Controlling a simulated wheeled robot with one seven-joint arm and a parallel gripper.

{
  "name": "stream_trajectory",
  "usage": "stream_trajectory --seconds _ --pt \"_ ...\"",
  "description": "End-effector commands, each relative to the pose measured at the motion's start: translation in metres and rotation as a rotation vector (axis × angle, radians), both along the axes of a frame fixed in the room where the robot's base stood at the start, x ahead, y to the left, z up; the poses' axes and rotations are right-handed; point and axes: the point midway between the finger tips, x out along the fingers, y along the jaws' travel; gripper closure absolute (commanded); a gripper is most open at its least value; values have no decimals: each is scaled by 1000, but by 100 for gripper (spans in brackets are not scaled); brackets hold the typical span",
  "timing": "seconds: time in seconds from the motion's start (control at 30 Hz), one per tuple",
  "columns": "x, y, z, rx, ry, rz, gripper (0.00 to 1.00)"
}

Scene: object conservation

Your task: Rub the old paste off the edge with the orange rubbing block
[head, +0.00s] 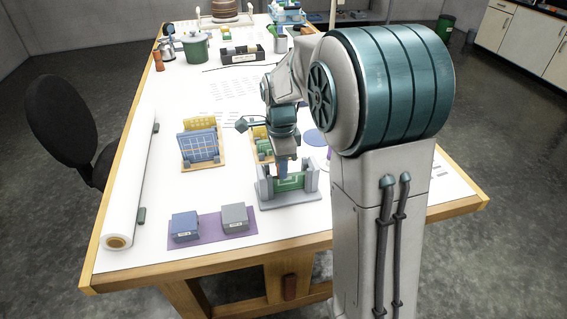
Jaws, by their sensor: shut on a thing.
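My gripper (281,166) points down over a grey stand (290,201) near the front middle of the table. It is shut on a small orange thing, which looks like the rubbing block; the fingers hide most of it. A green framed piece (291,183) stands upright between the grey posts of the stand. The block is at or just above the top edge of this piece; I cannot tell if they touch. The old paste is too small to make out.
A blue block (185,226) and a grey block (234,217) sit on a purple mat (210,233). A wooden tray (187,167) holds a blue rack at left. A white paper roll (133,190) lies along the left edge. A green pot (196,47) stands farther back.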

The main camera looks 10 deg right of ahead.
Motion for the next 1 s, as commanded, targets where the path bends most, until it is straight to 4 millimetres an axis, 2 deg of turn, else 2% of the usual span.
stream_trajectory --seconds 0.17,0.8,1.0 --pt "0 1 4 1 1 1 91" --pt "0 0 69 0 -2 1 91" --pt "0 0 82 0 0 0 91"
